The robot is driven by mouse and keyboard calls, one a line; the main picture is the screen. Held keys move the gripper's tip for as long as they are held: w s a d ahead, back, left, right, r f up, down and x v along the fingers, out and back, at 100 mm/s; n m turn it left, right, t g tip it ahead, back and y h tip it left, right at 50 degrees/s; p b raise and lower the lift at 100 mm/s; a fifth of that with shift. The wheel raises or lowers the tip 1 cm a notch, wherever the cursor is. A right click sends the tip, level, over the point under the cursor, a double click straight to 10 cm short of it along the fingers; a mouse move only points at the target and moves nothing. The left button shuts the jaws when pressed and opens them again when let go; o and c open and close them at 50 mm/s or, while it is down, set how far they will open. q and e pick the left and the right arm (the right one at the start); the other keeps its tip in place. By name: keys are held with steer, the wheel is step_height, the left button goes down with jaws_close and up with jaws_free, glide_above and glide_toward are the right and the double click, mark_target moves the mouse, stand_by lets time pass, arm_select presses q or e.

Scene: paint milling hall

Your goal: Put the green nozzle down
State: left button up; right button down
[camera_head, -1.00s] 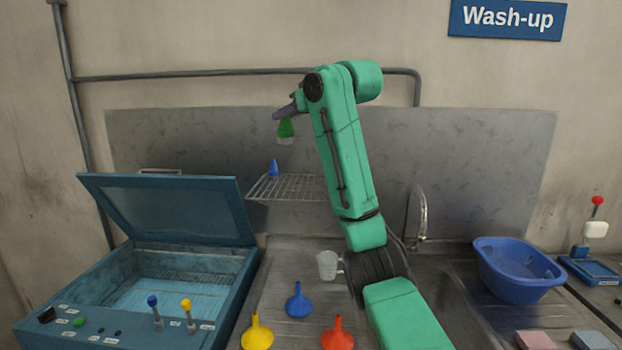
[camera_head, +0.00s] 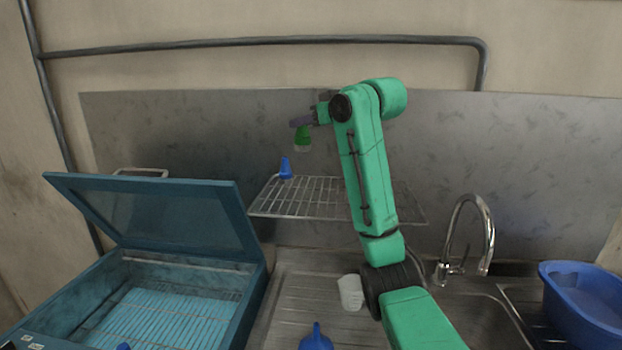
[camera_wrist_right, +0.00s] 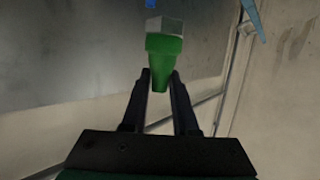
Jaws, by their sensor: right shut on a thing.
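The green nozzle (camera_head: 302,139) hangs from my right gripper (camera_head: 303,121), in the air above the wire rack, against the steel backsplash. In the right wrist view the green nozzle (camera_wrist_right: 163,60) sits between the two dark fingertips (camera_wrist_right: 160,80), its pale, wider end pointing away from the gripper. My right gripper is shut on it. A gap shows between the nozzle and the rack. The wire rack (camera_head: 325,208) is fixed at the wall, and a blue nozzle (camera_head: 286,170) stands upright on its back left part. My left gripper is not in view.
An open teal washer box (camera_head: 248,285) with its lid raised stands at the left. A white cup (camera_head: 350,292) and a blue funnel (camera_head: 316,340) are on the drainboard below. A tap (camera_head: 487,235) and blue basin (camera_head: 585,305) are at right. Most of the rack is bare.

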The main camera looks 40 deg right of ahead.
mark_target(309, 147)
steer(key=f, duration=0.6)
steer(key=shift+w+d+f, duration=0.1)
steer(key=shift+w+d, duration=0.05)
steer(key=shift+w, duration=0.05)
steer(key=f, duration=0.6)
steer(key=shift+w+d+p, duration=0.3)
steer(key=shift+s+a, duration=0.1)
steer(key=shift+s, duration=0.1)
steer(key=shift+w, duration=0.1)
steer(key=c, duration=1.1)
jaws_free()
steer(key=shift+f, duration=0.25)
steer(key=o, duration=0.4)
steer(key=shift+w, duration=0.1)
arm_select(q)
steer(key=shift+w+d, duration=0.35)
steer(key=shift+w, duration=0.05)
arm_select(e)
steer(key=shift+r, duration=0.1)
